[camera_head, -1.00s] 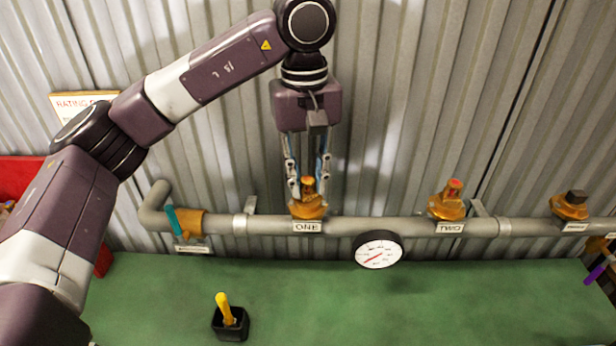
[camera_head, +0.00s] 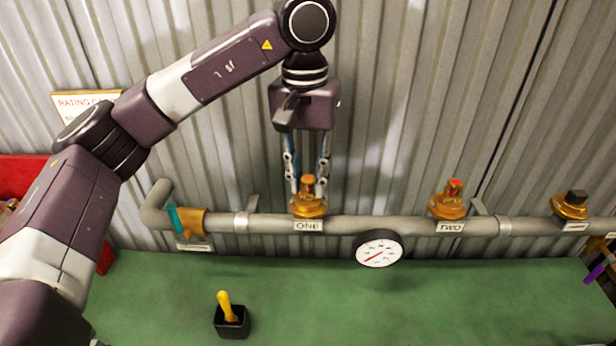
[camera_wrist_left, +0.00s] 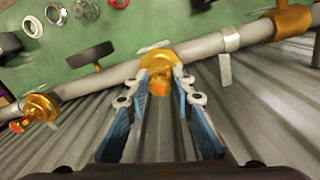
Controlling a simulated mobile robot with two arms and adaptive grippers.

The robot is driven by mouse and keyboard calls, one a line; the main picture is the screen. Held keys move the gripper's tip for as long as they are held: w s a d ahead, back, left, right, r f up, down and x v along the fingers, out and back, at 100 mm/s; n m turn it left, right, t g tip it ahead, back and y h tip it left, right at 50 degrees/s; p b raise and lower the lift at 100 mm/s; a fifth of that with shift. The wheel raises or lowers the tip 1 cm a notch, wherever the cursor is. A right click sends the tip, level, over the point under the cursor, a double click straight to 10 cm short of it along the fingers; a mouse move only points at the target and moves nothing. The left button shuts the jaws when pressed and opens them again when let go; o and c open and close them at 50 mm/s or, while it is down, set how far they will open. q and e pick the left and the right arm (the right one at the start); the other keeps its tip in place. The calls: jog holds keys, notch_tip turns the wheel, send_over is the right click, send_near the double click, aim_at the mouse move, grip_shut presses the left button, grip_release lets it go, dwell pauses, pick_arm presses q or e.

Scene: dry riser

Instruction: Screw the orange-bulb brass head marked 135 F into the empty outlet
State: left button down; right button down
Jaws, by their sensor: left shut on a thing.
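My left gripper (camera_head: 307,186) points down at the outlet labelled ONE (camera_head: 308,208) on the grey pipe. Its fingers are shut on a small brass head (camera_head: 308,184) that stands upright in the brass outlet fitting. In the left wrist view the head shows an orange tip (camera_wrist_left: 160,88) between the fingertips (camera_wrist_left: 158,86). No rating mark on it can be read. Outlet TWO (camera_head: 449,206) holds a head with a red bulb (camera_head: 454,186). The fitting further right carries a dark cap (camera_head: 577,196). My right gripper is not in view.
A pressure gauge (camera_head: 378,248) hangs below the pipe (camera_head: 345,226). A teal-handled valve (camera_head: 190,222) sits at the left. A black holder with a yellow handle (camera_head: 224,306) stands on the green bench (camera_head: 420,305). A corrugated wall rises close behind the pipe.

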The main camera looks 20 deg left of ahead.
pick_arm(q)
jog(key=m, duration=0.5)
jog(key=shift+w+m, duration=0.1)
jog(key=shift+m, duration=0.3)
jog(key=c, duration=1.7)
grip_release()
